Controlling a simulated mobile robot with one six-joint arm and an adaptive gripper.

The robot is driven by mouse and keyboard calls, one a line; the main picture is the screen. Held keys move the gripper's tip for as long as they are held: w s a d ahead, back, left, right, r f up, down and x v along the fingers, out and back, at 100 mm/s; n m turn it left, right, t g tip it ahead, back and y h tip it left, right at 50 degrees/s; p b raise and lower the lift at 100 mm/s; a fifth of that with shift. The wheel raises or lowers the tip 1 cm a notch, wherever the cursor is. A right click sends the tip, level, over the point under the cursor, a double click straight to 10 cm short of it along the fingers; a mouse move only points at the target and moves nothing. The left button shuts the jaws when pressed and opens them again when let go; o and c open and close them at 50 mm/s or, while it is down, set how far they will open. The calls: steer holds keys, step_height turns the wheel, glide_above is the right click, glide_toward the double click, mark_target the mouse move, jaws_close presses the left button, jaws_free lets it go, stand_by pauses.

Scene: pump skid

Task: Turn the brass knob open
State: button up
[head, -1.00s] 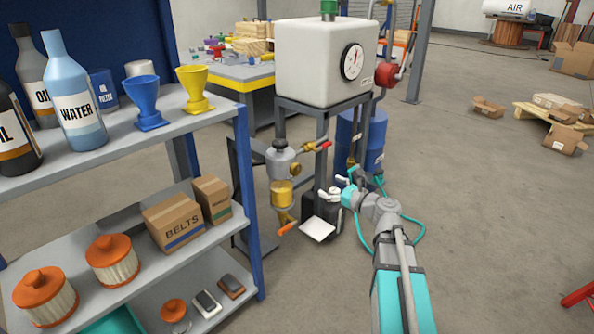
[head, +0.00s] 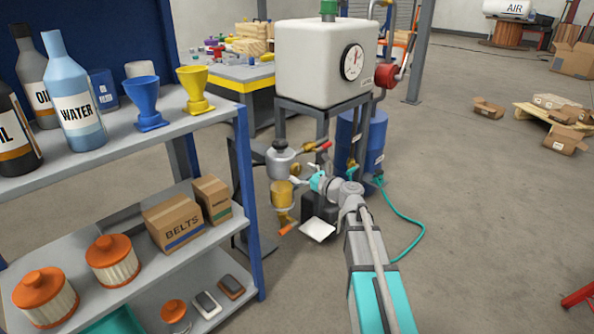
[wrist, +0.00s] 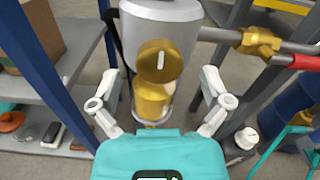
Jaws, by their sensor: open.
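The brass knob (wrist: 160,61) is a round disc with a pale line mark standing near upright, on the front of the grey filter housing (wrist: 160,20). Below it is the amber bowl (wrist: 152,100), which also shows in the head view (head: 282,193). My gripper (wrist: 162,80) is open, its two white fingers spread to either side of the knob and bowl, apart from the knob. In the head view my gripper (head: 302,173) reaches the housing from the right and hides the knob.
A brass fitting (wrist: 258,41) and a red-handled valve (head: 322,146) sit right of the housing. The blue shelf post (head: 248,200) stands close on the left. The white tank (head: 322,62) is above, the blue drum (head: 372,135) behind right. A white tray (head: 317,230) lies below.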

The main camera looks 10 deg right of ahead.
steer(key=shift+x, duration=1.25)
steer(key=shift+d, duration=0.1)
steer(key=c, duration=1.2)
